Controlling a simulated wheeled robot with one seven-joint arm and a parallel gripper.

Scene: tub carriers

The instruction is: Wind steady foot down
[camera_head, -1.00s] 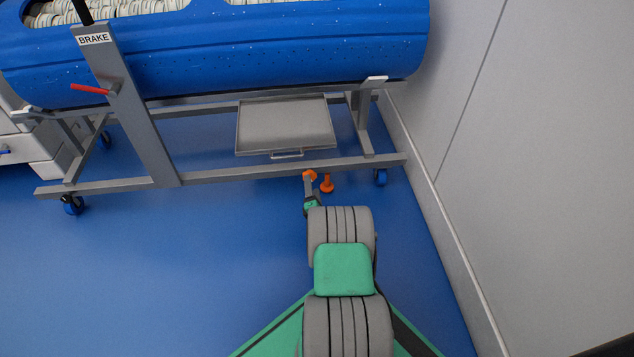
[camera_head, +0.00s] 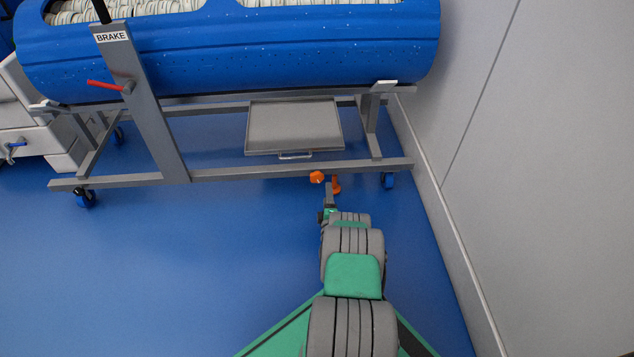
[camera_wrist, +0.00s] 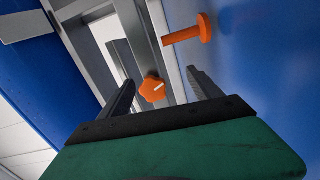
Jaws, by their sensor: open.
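The steady foot (camera_head: 337,184) is an orange stem with a round pad, under the right part of the cart's front rail. It also shows in the wrist view (camera_wrist: 190,31), upper right, with the pad apart from the rail. An orange lobed knob (camera_head: 317,177) sits at the rail just left of the foot. In the wrist view the knob (camera_wrist: 153,90) lies between my fingers, with a pale mark on its face. My gripper (camera_head: 328,189) is open and empty, just in front of the knob and foot. Its two dark fingers (camera_wrist: 161,78) show no contact with the knob.
The grey cart frame (camera_head: 240,173) carries a blue tub (camera_head: 260,55). A post with a BRAKE label (camera_head: 111,37) and red lever (camera_head: 105,86) stands left. A grey tray (camera_head: 295,125) hangs below. A wall (camera_head: 540,180) bounds the right. Blue floor is clear at left.

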